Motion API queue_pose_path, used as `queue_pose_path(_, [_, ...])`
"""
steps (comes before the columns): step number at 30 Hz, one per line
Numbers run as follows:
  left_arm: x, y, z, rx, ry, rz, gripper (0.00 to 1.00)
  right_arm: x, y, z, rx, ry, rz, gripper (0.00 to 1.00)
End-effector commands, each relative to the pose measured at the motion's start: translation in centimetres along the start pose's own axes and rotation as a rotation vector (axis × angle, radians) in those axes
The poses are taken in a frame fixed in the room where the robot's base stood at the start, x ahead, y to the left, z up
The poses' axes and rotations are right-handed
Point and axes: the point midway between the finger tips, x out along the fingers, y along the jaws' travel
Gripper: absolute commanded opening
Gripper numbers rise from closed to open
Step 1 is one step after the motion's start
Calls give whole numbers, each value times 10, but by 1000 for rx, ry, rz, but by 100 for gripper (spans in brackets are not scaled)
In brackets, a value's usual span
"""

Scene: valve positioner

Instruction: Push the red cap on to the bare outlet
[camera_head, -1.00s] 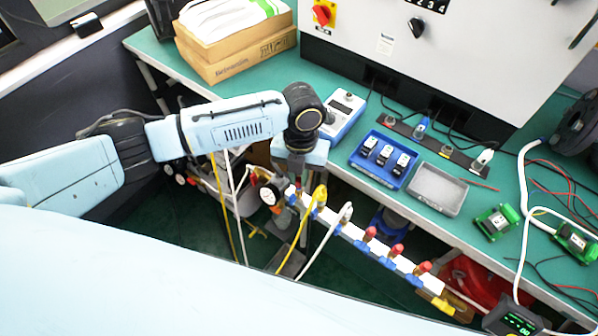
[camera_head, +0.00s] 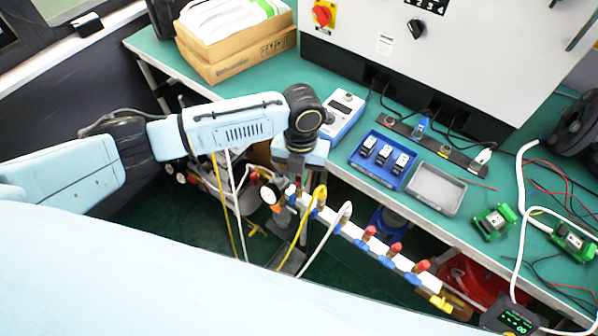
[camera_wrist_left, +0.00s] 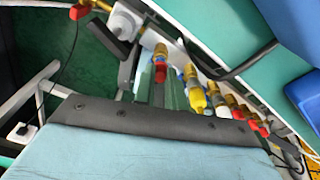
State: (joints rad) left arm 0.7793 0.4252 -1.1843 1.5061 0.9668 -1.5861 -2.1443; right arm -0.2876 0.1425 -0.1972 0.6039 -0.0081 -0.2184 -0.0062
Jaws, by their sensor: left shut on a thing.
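My left gripper (camera_head: 291,180) points down at the left part of the white manifold rail (camera_head: 345,228), beside the black-and-white gauge. In the left wrist view its fingers (camera_wrist_left: 160,88) are closed around a small red cap (camera_wrist_left: 161,72). A brass outlet (camera_wrist_left: 160,52) is right beyond the cap, in line with it. I cannot tell whether the cap is seated on it. In the head view the gripper hides this outlet. Other outlets further right on the rail carry red caps (camera_head: 396,249). My right gripper is not in view.
A yellow hose (camera_head: 299,238) and a white hose (camera_head: 325,238) rise to the rail close right of the gripper. The green bench edge runs behind the rail, with a blue tray (camera_head: 361,172) and a grey tray (camera_head: 437,208) on it. A gauge (camera_head: 270,193) sits at the rail's left end.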

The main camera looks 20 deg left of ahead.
Motion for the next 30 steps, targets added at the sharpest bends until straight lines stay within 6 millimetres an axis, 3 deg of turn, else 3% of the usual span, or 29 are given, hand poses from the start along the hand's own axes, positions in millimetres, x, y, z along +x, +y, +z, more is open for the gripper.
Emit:
queue_pose_path(26, [13, 0, 1, 0, 1, 1, 0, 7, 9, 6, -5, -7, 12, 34])
queue_pose_path(27, [13, 0, 1, 0, 1, 1, 18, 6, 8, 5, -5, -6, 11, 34])
queue_pose_path(30, [12, 0, 1, 0, 1, 1, 31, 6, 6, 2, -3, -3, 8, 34])
